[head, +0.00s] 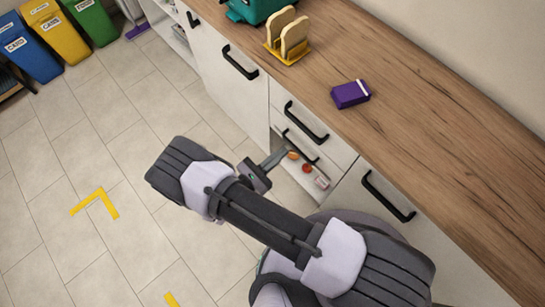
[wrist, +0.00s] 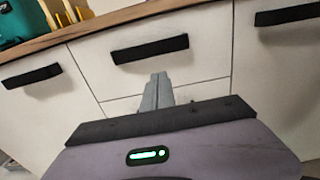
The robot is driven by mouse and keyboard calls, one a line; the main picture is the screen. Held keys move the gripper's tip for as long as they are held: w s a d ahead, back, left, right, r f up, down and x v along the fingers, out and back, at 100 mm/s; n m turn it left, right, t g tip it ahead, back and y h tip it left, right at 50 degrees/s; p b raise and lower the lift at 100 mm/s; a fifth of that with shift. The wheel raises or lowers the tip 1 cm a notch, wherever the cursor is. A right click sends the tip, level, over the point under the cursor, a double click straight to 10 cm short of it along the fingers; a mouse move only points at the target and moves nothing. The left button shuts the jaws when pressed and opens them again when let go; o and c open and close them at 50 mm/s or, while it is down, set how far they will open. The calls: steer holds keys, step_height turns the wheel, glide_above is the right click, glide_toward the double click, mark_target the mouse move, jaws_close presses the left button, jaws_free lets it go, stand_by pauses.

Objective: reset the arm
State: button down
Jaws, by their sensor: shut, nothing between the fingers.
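My gripper (head: 284,154) is shut and empty, its grey fingers together. It is in front of the white drawer unit, next to a lower drawer (head: 283,138) that stands open with small items inside. I cannot tell whether the fingertips touch the drawer. In the wrist view the closed fingers (wrist: 158,88) point at the drawer fronts, below the black handle of the upper drawer (wrist: 150,49). My gripper's body hides much of what is below. My arm stretches across the head view over the floor.
The wooden counter (head: 440,110) holds a purple box (head: 350,94), a yellow rack with bread slices (head: 287,42) and a teal appliance (head: 255,8). An orange item (head: 293,155), a red item (head: 307,168) and a whitish container (head: 321,182) are in the open drawer. Tiled floor at left is clear.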

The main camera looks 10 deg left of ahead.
steer(key=s+d+r+m+g+y, duration=0.1)
steer(key=d+r+m+g, duration=0.5)
steer(key=r+m, duration=0.4)
steer(key=s+d+r+m+g+y, duration=0.1)
steer(key=d+r+m+g, duration=0.3)
steer(key=r+m+g, duration=0.65)
steer(key=s+d+r+m+t+y, duration=0.2)
steer(key=s+r+m+t+y, duration=0.1)
steer(key=r, duration=0.6)
steer(key=s+d+r+m+t+y, duration=0.1)
steer(key=s+r+m+t+y, duration=0.3)
steer(key=r+m+y, duration=0.4)
steer(key=shift+s+d+r+m+t, duration=0.15)
steer(key=shift+d+r+m+t, duration=0.2)
steer(key=shift+m+t, duration=0.3)
